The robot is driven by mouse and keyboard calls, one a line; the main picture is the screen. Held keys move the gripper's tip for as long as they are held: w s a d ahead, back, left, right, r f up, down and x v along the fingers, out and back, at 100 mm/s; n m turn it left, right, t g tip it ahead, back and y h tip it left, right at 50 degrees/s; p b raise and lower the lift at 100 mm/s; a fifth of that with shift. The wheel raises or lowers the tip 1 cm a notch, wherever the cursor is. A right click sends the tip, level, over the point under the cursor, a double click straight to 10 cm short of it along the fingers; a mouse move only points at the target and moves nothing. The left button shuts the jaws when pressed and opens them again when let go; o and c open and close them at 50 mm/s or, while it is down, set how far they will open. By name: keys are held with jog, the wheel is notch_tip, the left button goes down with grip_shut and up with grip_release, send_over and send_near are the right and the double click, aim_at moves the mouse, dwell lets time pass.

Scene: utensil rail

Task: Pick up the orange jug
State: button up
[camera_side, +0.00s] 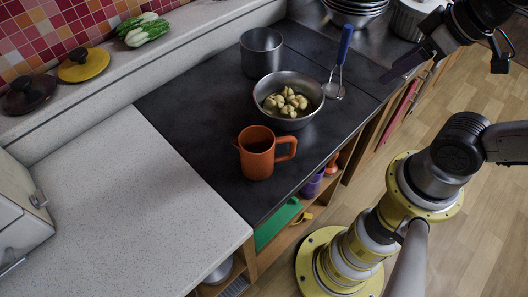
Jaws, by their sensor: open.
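The orange jug (257,154) stands upright on the dark countertop, near its front edge. Its handle points right and its spout points left. My gripper (452,62) is at the upper right, open and empty, well apart from the jug. One dark finger reaches left above the back right of the counter; the other hangs down at the right.
A metal bowl of pale yellow pieces (268,94) stands just behind the jug, with a steel pot (261,52) behind it. A blue-handled utensil (345,45) is to the right. The pale countertop (130,200) at left is clear. Shelves lie below the front edge.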

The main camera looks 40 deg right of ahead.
jog(key=w+a+r+n+g, duration=0.1)
jog(key=w+a+r+n, duration=0.1)
jog(key=w+n, duration=0.25)
jog(key=w+a+f+n+g, duration=0.1)
jog(key=a+f+n, duration=0.1)
jog(key=a, duration=0.2)
jog(key=w+a+f+n+g, duration=0.2)
jog(key=a+f+n, duration=0.1)
jog(key=a, duration=0.2)
jog(key=w+a+f+n+g, duration=0.1)
jog(key=a+f+n, duration=0.1)
jog(key=a+n, duration=0.1)
jog(key=shift+w+a+f+g, duration=0.1)
jog(key=shift+w+a+g, duration=0.1)
jog(key=shift+a, duration=0.25)
jog(key=shift+w+a+f+g, duration=0.1)
jog(key=shift+w+a, duration=0.05)
jog(key=shift+a, duration=0.3)
jog(key=shift+a+f, duration=0.1)
jog(key=shift+f, duration=0.15)
send_over(292, 154)
jog(key=d, duration=0.1)
jog(key=f, duration=0.7)
jog(key=shift+w+f, duration=0.25)
jog(key=shift+f, duration=0.05)
jog(key=shift+a+f, duration=0.15)
jog(key=shift+f, duration=2.65)
grip_shut()
